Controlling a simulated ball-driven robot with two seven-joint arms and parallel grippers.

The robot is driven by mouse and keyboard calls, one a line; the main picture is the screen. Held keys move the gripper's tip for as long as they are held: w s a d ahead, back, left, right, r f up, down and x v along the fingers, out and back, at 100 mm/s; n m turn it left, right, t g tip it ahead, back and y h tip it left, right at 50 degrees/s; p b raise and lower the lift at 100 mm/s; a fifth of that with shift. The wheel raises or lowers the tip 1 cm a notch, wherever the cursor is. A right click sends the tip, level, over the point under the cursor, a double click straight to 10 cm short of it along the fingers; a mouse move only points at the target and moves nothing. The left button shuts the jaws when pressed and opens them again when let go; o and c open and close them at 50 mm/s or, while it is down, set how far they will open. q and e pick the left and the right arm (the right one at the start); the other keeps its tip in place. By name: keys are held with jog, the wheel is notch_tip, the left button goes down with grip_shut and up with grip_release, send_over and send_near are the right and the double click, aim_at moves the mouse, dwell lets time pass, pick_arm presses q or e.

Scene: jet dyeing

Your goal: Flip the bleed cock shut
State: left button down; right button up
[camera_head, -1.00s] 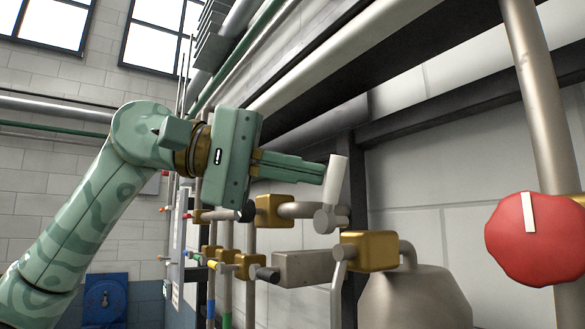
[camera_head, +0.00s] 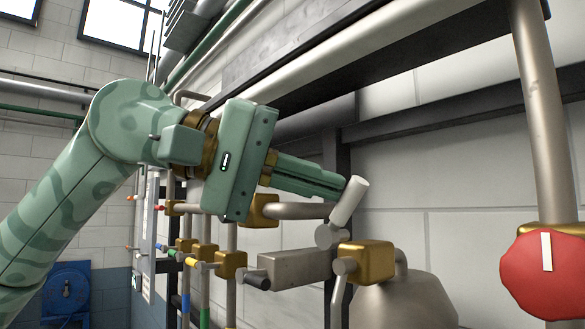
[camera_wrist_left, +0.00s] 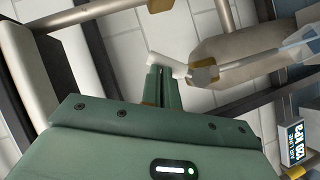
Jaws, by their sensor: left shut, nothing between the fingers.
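The cock with a pale, round-ended lever (camera_head: 349,201) stands on the pipework in the middle of the head view; I take it as the bleed cock. Its lever points up and leans right from a grey pivot (camera_head: 328,236). My left gripper (camera_head: 341,188) is shut with nothing between its fingers. Its fingertips lie against or very close to the left side of the lever. In the left wrist view the shut fingers (camera_wrist_left: 162,72) end at the pale lever (camera_wrist_left: 168,65). Exact contact cannot be told. My right gripper is not in view.
A brass block (camera_head: 366,263) with a small lever (camera_head: 341,283) sits just below right. A black-tipped handle (camera_head: 257,280) is below left. A red knob (camera_head: 546,274) is at the right. A display (camera_wrist_left: 293,143) shows in the left wrist view.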

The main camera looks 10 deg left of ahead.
aim_at(347, 207)
pick_arm(q)
jog(key=shift+s+d+f, duration=0.5)
jog(key=shift+d, duration=0.25)
jog(key=shift+s+d+f, duration=0.5)
jog(key=shift+d, duration=0.2)
jog(key=shift+d+f+b, duration=0.1)
jog(key=shift+f+b, duration=0.1)
jog(key=shift+b, duration=0.1)
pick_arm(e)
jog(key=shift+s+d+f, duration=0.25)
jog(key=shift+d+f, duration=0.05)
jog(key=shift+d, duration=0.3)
pick_arm(q)
jog(key=shift+s+f, duration=0.1)
